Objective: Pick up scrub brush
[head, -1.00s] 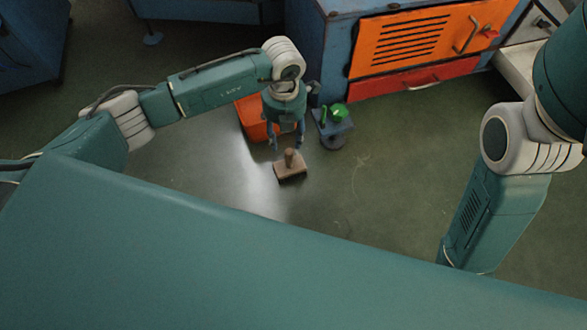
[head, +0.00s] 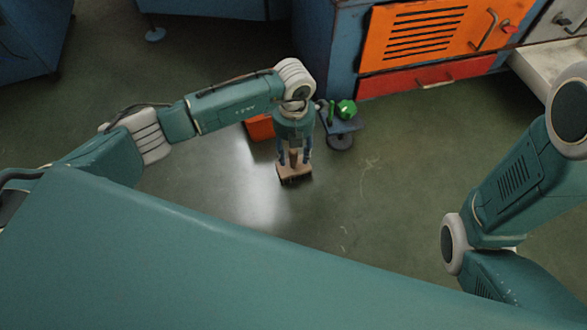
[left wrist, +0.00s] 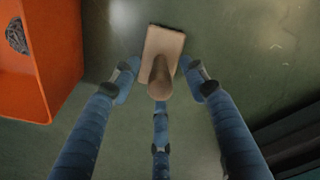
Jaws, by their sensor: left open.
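The scrub brush (head: 294,176) lies on the floor, its tan block down and its handle upright. In the left wrist view the brush (left wrist: 162,48) shows its block at the top and its rounded handle pointing toward the camera. My left gripper (head: 294,160) is right over the brush. Its blue fingers (left wrist: 162,88) are open around the handle, with one on the left, one on the right and one below. I cannot tell whether any finger touches it. The head view shows part of my right arm, but its gripper is not visible.
An orange bin (head: 260,127) stands behind my left gripper; it also shows in the left wrist view (left wrist: 60,60). A small blue stand (head: 342,126) with a green object (head: 347,109) is beside it. A blue cabinet with an orange door (head: 420,40) stands behind. The floor in front is clear.

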